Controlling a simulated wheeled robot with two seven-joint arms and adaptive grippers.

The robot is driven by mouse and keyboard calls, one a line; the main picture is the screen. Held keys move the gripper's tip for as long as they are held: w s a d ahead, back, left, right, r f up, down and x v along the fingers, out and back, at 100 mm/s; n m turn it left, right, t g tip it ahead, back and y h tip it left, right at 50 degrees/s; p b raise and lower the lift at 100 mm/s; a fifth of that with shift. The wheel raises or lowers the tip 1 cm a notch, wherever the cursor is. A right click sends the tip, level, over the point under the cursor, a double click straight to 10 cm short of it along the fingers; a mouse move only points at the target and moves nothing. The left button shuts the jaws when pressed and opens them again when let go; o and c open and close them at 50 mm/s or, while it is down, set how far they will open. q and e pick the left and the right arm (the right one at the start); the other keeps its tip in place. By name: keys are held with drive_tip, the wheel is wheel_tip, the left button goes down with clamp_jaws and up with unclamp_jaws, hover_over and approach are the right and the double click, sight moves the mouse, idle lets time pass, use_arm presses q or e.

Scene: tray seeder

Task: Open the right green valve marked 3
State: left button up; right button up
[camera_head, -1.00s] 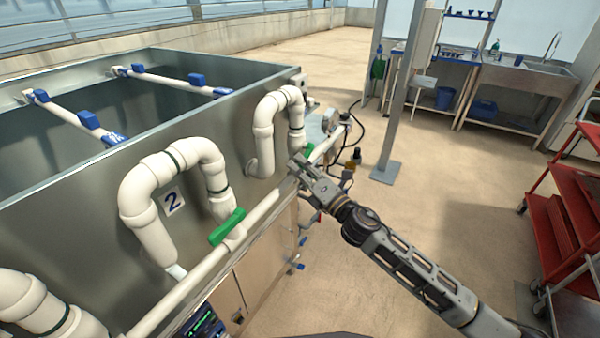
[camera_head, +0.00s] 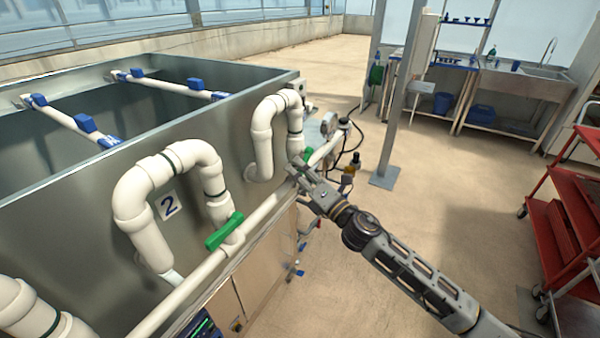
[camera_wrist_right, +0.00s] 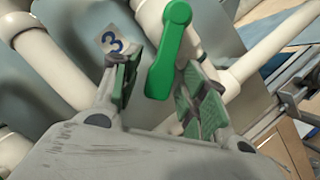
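The green valve handle of valve 3 (camera_wrist_right: 170,50) shows large in the right wrist view, beside a label with a blue 3 (camera_wrist_right: 112,42). In the head view only a bit of this handle (camera_head: 308,153) shows past my gripper. My right gripper (camera_wrist_right: 164,95) is open, one green-padded finger on each side of the handle's lower end. I cannot tell whether either pad touches it. In the head view my right gripper (camera_head: 297,168) is at the white pipe below the far bent pipe. My left gripper is not in view.
Another green valve handle (camera_head: 224,231) sits nearer on the long white pipe (camera_head: 264,212), by a label marked 2 (camera_head: 168,206). A grey metal tank (camera_head: 60,230) stands behind the pipes. A grey post (camera_head: 396,100) and red cart (camera_head: 565,215) stand right, with open floor between.

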drive_tip(key=shift+s, duration=0.15)
drive_tip(key=v, duration=1.1)
drive_tip(key=shift+s+d, duration=0.25)
idle(1.1)
drive_tip(key=shift+f, duration=0.1)
